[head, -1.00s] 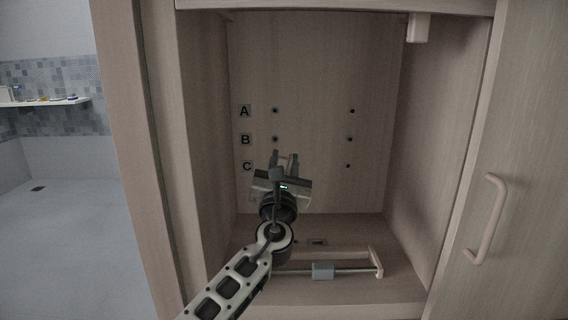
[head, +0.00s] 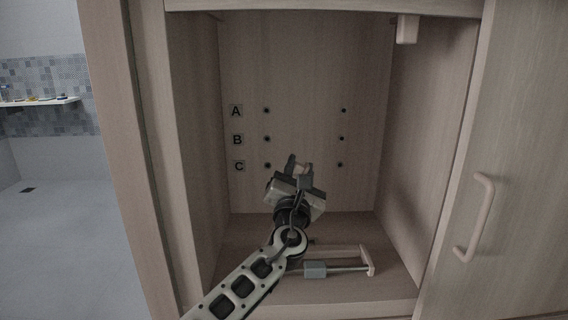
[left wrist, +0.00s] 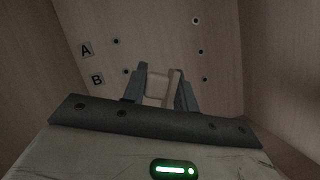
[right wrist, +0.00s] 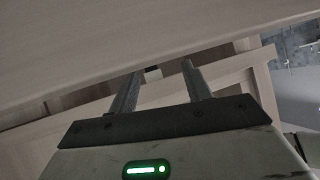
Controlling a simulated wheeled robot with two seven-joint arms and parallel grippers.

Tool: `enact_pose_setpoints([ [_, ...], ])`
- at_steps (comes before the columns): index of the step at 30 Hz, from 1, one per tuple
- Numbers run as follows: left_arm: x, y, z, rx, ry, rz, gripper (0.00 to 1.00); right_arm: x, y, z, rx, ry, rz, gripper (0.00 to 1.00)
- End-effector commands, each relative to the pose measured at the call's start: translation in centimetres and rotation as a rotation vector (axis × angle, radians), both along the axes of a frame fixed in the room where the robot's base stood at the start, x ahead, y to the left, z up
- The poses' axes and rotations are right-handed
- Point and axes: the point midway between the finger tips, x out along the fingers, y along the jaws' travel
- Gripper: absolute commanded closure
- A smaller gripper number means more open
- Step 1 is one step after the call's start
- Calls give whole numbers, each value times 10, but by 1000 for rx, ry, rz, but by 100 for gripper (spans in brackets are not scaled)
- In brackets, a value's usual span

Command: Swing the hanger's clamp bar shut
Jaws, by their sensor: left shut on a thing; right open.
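The hanger (head: 350,249) lies on the cabinet floor. It has a pale wooden bar, a thin metal rod, a right end piece and a grey-blue block (head: 315,270) on the rod; its left part is hidden behind my left arm. I cannot tell which part is the clamp bar. My left gripper (head: 299,165) is above and behind the hanger, near the back wall. My right gripper (right wrist: 162,68) is open and outside the head view.
The back wall has labels A (head: 236,111), B (head: 237,139) and C (head: 238,166) beside holes. Side walls enclose the space. A door with a handle (head: 474,216) stands at the right. In the right wrist view, a pale panel (right wrist: 110,40) crosses above the fingers.

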Motion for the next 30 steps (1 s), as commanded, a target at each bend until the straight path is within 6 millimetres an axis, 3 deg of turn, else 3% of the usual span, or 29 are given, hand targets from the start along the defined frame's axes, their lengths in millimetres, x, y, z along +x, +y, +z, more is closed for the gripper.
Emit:
enact_pose_setpoints([
  [6,0,-34,-17,166,-1,-1,100,1,0,-2,-1,-1,0,51],
  [12,0,-55,-32,283,-2,-2,100,2,1,-5,3,-2,0,51],
  [19,0,-68,-43,361,-2,-2,100,2,1,-5,11,-6,0,51],
  [30,0,-71,-46,385,-2,0,100,1,1,-4,14,-6,-1,51],
])
